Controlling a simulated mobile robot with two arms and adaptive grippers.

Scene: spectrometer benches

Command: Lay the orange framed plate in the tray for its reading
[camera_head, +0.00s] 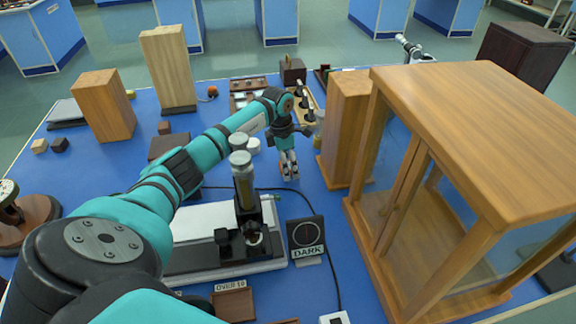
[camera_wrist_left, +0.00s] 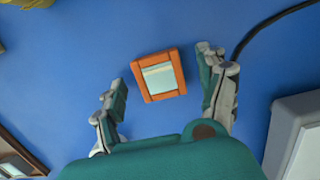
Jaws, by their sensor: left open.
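The orange framed plate (camera_wrist_left: 160,77) lies on the blue bench top in the left wrist view, a small square orange frame around a pale, shiny pane. My left gripper (camera_wrist_left: 164,68) is open, with one finger on each side of the plate and clear bench between. In the head view my left gripper (camera_head: 289,172) points down over the middle of the bench, and I cannot make out the plate there. A small brown tray (camera_head: 233,303) labelled "OVER 10" is at the front. I cannot tell which tray is the one for the reading. My right gripper is not in view.
A white-based instrument (camera_head: 215,222) with an upright cylinder stands left of my gripper, beside a black "DARK" sign (camera_head: 305,238). A wood-and-glass cabinet (camera_head: 470,130) fills the right, with a wooden block (camera_head: 345,130) near it. A dark cable crosses the bench.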

